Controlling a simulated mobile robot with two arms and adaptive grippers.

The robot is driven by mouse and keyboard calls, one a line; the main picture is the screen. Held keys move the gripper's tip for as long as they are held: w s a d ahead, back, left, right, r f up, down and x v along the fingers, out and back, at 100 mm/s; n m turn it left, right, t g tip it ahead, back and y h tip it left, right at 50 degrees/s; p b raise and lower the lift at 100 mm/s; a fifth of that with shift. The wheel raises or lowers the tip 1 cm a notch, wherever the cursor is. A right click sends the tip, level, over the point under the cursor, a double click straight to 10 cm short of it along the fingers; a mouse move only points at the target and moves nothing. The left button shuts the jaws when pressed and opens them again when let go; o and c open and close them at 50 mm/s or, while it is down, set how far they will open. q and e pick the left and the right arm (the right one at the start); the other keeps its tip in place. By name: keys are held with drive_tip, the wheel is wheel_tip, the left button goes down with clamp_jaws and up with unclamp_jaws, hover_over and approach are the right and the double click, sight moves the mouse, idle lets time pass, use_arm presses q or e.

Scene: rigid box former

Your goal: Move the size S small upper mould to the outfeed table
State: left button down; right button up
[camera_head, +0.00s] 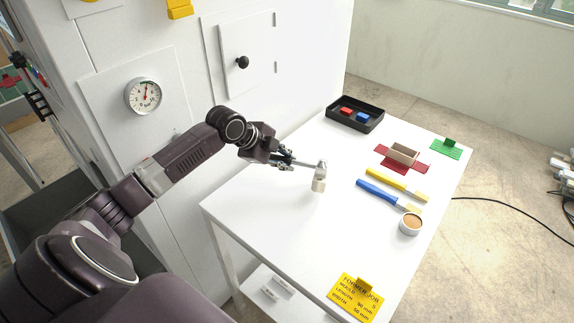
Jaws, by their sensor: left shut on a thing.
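My left gripper (286,161) is shut on the grey bar of a small piece with a pale, block-like head (319,185). No label in view marks the white table as the outfeed table. My right gripper is not in view.
A black tray (343,125) with red and blue blocks stands at the back. A green piece (446,149), yellow (390,182) and blue (380,194) tools, and a round cup (410,225) lie right. The table's left front is clear.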

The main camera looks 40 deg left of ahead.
use_arm(q)
wheel_tip(320, 180, down, 2)
drive_tip(key=shift+f, duration=0.1)
drive_tip(key=c, duration=1.8)
unclamp_jaws()
drive_tip(key=shift+c, duration=0.2)
drive_tip(key=shift+s, duration=0.1)
drive_tip(key=shift+s+a+r, duration=0.15)
drive_tip(key=shift+s+r, duration=0.05)
drive_tip(key=b+v, duration=0.2)
drive_tip(key=v, duration=0.9)
drive_tip(key=shift+r, duration=0.2)
